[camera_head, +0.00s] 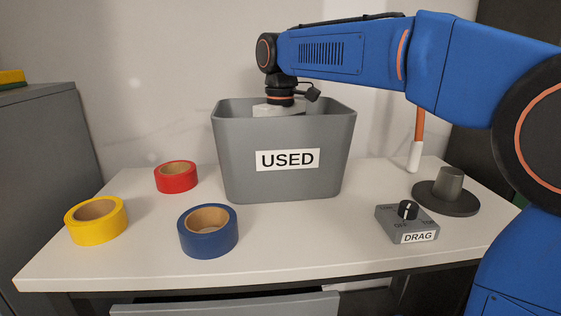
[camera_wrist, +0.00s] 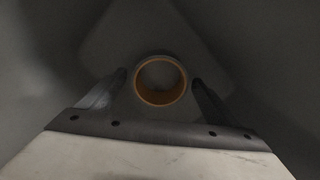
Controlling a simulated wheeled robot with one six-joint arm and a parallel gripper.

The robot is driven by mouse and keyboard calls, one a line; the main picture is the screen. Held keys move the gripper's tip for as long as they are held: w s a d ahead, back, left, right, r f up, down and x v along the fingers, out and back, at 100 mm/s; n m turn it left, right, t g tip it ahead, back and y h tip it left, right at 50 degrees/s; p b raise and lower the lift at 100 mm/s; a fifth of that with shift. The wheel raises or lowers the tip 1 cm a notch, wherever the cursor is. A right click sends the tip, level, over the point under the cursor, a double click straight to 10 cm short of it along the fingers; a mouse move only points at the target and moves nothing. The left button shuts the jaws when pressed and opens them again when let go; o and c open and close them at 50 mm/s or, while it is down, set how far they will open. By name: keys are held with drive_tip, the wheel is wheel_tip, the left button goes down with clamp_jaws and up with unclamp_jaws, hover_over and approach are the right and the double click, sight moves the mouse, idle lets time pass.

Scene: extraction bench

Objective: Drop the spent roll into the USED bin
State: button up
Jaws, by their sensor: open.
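The grey USED bin (camera_head: 281,180) stands at the back middle of the bench, with a white label on its front. My arm reaches over it from the right, and my gripper points down into it; the bin's front wall hides the fingers in the head view. In the wrist view my gripper (camera_wrist: 160,84) is open, with one finger on each side of a round brown-orange ring (camera_wrist: 147,97), which looks like the spent roll. Dark gaps show between the ring and both fingers. The ring appears to lie inside the bin; the dim light makes its height hard to tell.
A yellow roll (camera_head: 97,236), a red roll (camera_head: 176,186) and a blue roll (camera_head: 209,246) lie on the white bench left of and before the bin. A grey DRAG knob box (camera_head: 405,226) and a dark round stand (camera_head: 446,200) are on the right.

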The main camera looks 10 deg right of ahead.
drive_tip(key=shift+r, duration=0.1)
wheel_tip(320, 180, up, 13)
idle(0.5)
